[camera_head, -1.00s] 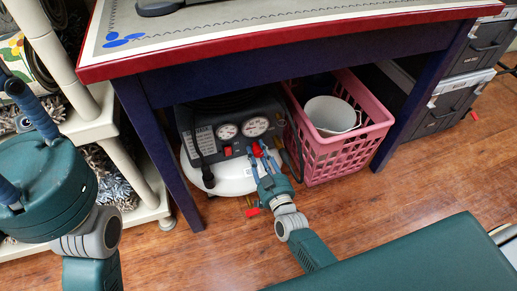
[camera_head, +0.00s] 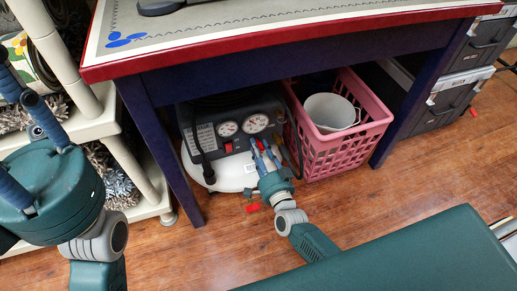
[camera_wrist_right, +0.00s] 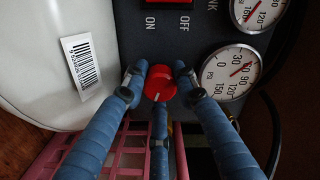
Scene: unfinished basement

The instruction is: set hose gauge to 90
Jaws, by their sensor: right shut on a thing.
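The compressor (camera_head: 238,179) stands under the table, with a white tank and a dark panel bearing two round gauges. A red knob (camera_wrist_right: 159,84) sits on the panel; its white mark points down in the right wrist view. My right gripper (camera_wrist_right: 160,92) is shut on this knob, its blue fingers around it. One gauge (camera_wrist_right: 228,73) is beside the knob, its red needle pointing up-right; its exact reading is unclear. The other gauge (camera_wrist_right: 258,12) is partly cut off. My left gripper (camera_head: 30,125) is at the far left, fingers spread, empty, away from the compressor.
The red-edged table (camera_head: 290,43) stands over the compressor, its dark blue legs on both sides. A pink crate (camera_head: 345,148) with a white bucket (camera_head: 331,112) stands close right. A cream shelf (camera_head: 107,124) is at left, dark drawers (camera_head: 455,95) at right. Wooden floor is open in front.

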